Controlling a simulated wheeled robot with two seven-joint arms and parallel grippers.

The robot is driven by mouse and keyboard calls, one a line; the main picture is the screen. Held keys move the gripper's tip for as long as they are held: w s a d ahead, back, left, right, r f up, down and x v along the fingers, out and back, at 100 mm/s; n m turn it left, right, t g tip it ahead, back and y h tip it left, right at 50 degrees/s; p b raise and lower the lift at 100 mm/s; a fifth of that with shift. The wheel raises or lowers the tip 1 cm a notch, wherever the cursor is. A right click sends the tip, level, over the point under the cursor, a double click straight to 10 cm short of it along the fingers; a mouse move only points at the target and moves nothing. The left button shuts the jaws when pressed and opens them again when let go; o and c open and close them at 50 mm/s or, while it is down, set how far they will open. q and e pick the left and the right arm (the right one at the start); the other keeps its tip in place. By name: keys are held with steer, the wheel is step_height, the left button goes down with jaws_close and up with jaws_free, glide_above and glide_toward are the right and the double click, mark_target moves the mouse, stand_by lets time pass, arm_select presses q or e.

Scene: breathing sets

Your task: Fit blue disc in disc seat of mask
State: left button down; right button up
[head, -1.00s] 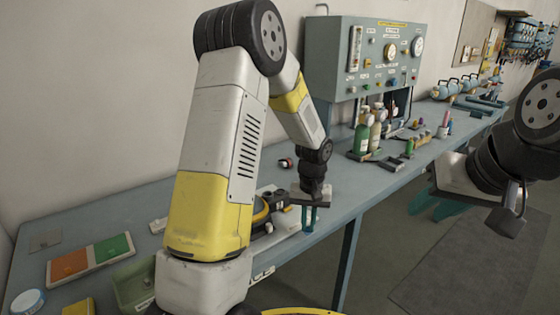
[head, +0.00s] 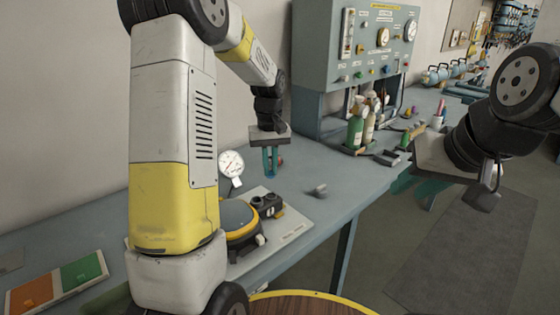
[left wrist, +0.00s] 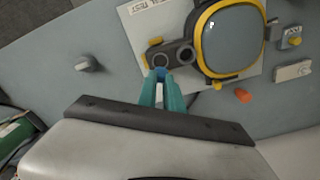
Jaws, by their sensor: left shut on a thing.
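The mask (head: 238,218), with a yellow-rimmed dark visor, lies on a white board (head: 290,232) on the bench. Its black double port (head: 268,204) is on its right side; in the left wrist view the mask (left wrist: 228,42) has two round openings (left wrist: 172,56). My left gripper (head: 271,172) is shut on the blue disc (left wrist: 161,73), mostly hidden between the teal fingertips. In the head view it hangs above the bench, beyond the mask. Its fingertips overlap the port's edge in the wrist view; their height gap is unclear. My right gripper (head: 420,187) is apart from the bench, with its fingers spread.
A white dial gauge (head: 231,164) stands behind the mask. A small grey part (head: 318,190) lies right of the board. Green and pale bottles (head: 356,128) stand beneath the gauge panel (head: 360,40). Orange and green pads (head: 55,283) lie at front left.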

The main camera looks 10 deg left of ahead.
arm_select(q)
glide_above(271, 196)
steer(key=shift+s+f, duration=0.15)
steer(key=shift+f, duration=2.7)
steer(key=shift+f, duration=0.85)
steer(key=c, duration=1.4)
jaws_free()
steer(key=shift+f, duration=0.1)
steer(key=shift+r, duration=3.95)
